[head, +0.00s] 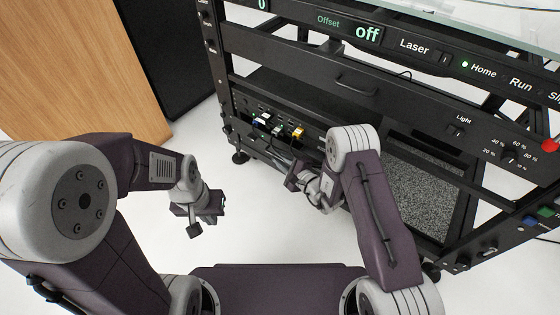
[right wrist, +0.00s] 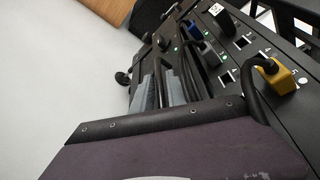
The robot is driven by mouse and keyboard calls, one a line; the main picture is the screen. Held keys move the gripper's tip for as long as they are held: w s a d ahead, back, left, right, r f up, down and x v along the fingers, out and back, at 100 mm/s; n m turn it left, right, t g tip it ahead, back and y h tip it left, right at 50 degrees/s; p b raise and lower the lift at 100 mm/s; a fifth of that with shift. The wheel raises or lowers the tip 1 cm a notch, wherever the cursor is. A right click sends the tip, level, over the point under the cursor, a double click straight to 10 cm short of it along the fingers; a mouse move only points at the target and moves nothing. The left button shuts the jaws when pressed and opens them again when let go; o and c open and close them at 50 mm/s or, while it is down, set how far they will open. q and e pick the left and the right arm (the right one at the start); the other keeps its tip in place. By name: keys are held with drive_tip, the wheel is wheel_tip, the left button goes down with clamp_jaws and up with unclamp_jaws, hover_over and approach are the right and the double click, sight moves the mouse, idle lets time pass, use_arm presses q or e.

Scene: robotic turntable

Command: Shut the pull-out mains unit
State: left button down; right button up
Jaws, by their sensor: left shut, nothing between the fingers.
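The mains unit (head: 252,108) is a black panel with sockets low on the left side of the black rack. Colored plugs, including a yellow one (right wrist: 278,76), and dark cables sit in it. How far it stands out of the rack is hard to tell. My right gripper (head: 297,183) is in front of the unit's right part, near the hanging cables; its fingers are small and partly hidden, so their opening is unclear. In the right wrist view the unit (right wrist: 222,70) runs along the upper right, close to my purple hand. My left gripper (head: 207,218) is shut and empty, over the floor, away from the rack.
Above the unit is a black drawer front with a handle (head: 357,87). A mesh-fronted opening (head: 420,185) is to the right, with a red button (head: 550,145) at the far right. A wooden panel (head: 85,65) stands at the left. White floor lies free in front.

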clamp_jaws()
idle(1.4)
